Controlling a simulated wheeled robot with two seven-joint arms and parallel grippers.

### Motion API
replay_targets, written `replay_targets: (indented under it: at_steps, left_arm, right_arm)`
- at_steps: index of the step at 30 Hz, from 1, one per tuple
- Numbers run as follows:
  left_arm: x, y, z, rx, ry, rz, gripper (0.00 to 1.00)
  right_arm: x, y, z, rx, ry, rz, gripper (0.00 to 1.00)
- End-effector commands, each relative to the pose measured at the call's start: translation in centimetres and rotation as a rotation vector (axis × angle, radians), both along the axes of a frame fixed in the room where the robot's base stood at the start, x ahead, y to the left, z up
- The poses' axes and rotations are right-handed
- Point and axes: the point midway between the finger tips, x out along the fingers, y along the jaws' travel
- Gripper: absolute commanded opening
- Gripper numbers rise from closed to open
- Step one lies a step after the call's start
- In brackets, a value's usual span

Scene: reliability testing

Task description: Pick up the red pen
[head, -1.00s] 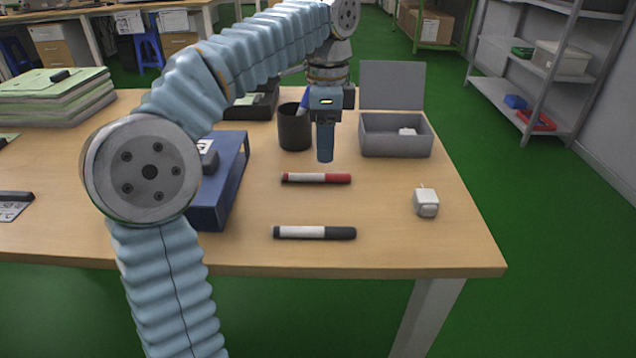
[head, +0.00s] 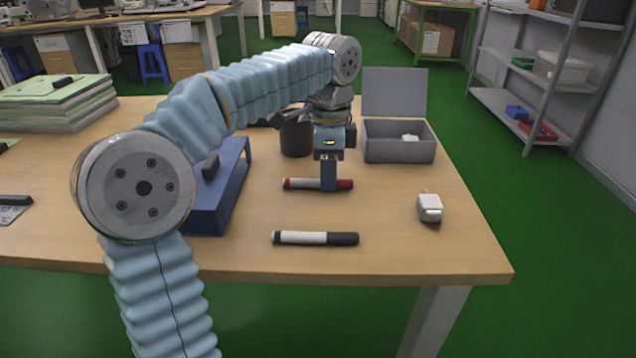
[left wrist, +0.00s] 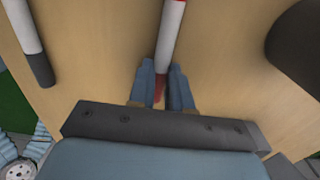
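The red pen (head: 300,184) lies on the table, with a white barrel and a red cap. My left gripper (head: 328,187) points straight down over it, and its fingers hide part of the pen in the head view. In the left wrist view the pen (left wrist: 171,40) runs between the two fingertips (left wrist: 162,88), one on each side. The fingers are apart, with a narrow gap around the red part. The pen still appears to rest on the table. My right gripper is in neither view.
A black-capped pen (head: 315,238) lies nearer the front edge. A dark pen cup (head: 296,138) and an open grey box (head: 400,150) stand behind. A white plug (head: 430,207) is at right, a blue holder (head: 215,200) at left. The table front is mostly clear.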

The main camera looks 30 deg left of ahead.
Motion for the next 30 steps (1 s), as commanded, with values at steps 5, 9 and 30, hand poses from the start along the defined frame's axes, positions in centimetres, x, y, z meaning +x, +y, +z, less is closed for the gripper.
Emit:
replay_targets:
  at_steps: [5,9,30]
  left_arm:
    - [0.0,0.0,0.0,0.0,0.0,0.0,0.0]
    - [0.0,0.0,0.0,0.0,0.0,0.0,0.0]
    - [-8.0,-2.1,10.5,0.001,-0.004,-0.001,0.0]
  right_arm:
    - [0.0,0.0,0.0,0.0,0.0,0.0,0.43]
    - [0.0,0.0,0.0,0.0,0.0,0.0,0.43]
    - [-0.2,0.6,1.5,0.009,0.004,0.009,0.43]
